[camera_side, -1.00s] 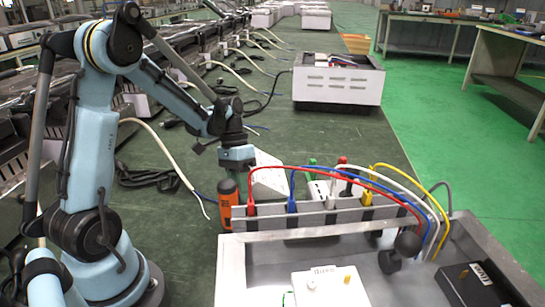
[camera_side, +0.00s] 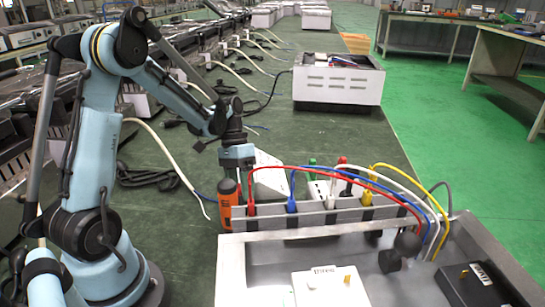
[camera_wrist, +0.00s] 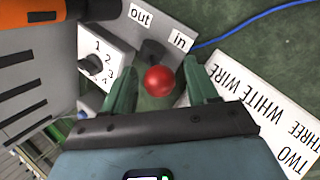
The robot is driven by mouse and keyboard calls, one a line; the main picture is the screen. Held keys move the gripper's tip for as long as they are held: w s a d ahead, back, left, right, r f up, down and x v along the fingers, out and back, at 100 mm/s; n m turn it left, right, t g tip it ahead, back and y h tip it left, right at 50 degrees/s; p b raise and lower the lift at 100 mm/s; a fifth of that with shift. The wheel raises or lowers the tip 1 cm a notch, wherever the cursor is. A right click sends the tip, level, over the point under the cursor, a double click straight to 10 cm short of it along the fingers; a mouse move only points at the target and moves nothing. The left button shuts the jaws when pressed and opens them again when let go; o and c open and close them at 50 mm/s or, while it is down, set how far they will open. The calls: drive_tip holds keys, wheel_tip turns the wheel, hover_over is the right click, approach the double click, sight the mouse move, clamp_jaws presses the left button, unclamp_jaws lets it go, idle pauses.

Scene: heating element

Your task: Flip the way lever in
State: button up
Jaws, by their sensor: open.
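The way lever shows in the wrist view as a red ball knob (camera_wrist: 159,81) on a dark base, near a plate with an "out" label (camera_wrist: 140,15) and an "in" label (camera_wrist: 181,40). My gripper (camera_wrist: 160,70) is open in the wrist view, with one green finger on each side of the knob. I see gaps on both sides; contact is not clear. In the side view, my gripper (camera_side: 237,165) is low over the bench behind the orange part (camera_side: 228,200). The lever knob is not clearly visible there.
A numbered dial (camera_wrist: 93,65) is close to my left finger. A white label plate (camera_wrist: 265,110) lies to the right. In the side view, a metal rail (camera_side: 320,221) with coloured plugs and cables stands beside my gripper. A white box (camera_side: 338,84) is farther back.

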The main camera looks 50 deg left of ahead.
drive_tip(key=v, duration=1.2)
drive_tip(key=shift+d, duration=0.1)
drive_tip(key=s+d+t+y, duration=0.2)
drive_tip(key=d+t, duration=0.2)
drive_tip(key=d, duration=0.3)
drive_tip(key=s+d+t+y, duration=0.3)
drive_tip(key=d+t, duration=0.2)
drive_tip(key=d, duration=0.3)
drive_tip(key=shift+f+m, duration=0.2)
drive_tip(key=shift+m, duration=0.1)
idle(0.4)
